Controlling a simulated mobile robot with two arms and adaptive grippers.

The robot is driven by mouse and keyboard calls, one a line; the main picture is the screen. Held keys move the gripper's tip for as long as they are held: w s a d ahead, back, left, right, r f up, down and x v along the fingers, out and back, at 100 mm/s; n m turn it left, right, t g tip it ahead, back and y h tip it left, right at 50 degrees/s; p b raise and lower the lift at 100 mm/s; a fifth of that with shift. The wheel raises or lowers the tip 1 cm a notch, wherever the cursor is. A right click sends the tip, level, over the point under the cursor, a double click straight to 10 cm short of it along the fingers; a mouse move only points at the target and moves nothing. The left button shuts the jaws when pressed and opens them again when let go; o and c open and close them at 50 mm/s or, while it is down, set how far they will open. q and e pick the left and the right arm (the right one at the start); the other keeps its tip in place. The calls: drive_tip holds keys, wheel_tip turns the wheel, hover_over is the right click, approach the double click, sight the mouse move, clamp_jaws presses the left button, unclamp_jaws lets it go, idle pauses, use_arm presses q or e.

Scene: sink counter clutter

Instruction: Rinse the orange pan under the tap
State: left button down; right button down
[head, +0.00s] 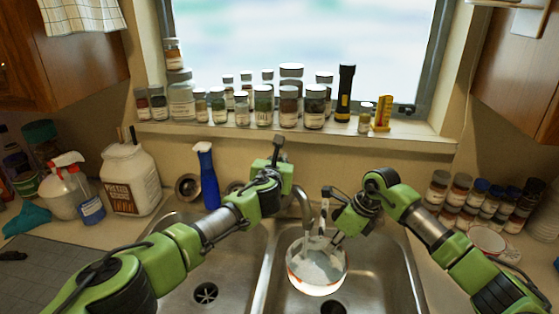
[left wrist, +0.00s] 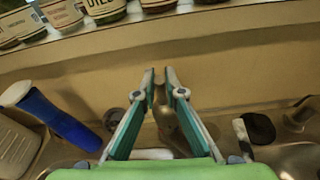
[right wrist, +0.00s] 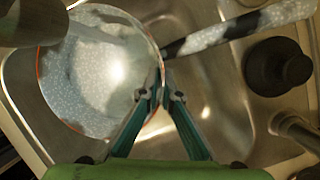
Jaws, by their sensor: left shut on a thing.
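The orange pan (head: 317,272) is over the right sink basin, its pale speckled inside facing up and its orange rim showing. In the right wrist view the pan (right wrist: 85,85) fills the upper left, with its speckled handle (right wrist: 240,32) pointing right. My right gripper (right wrist: 163,88) is closed on the pan's rim near the handle. The metal tap (head: 305,203) curves down over the pan, and its spout (right wrist: 35,18) shows above it. My left gripper (left wrist: 160,80) is shut on a metal tap part (left wrist: 166,112), seemingly its lever. Its fingertips are hidden in the head view.
The left basin (head: 207,292) is empty. A blue bottle (head: 209,178) and a white tub (head: 130,180) stand left behind the sink. Jars and a black flashlight (head: 345,92) line the sill. Spice jars (head: 470,200) and a small bowl (head: 487,240) are at right.

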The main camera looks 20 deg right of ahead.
use_arm(q)
drive_tip(key=c, duration=2.1)
unclamp_jaws()
drive_tip(key=shift+s+a, duration=0.1)
drive_tip(key=shift+s, duration=0.05)
drive_tip(key=v, duration=1.1)
drive_tip(key=shift+s, duration=0.3)
drive_tip(key=shift+a, duration=0.1)
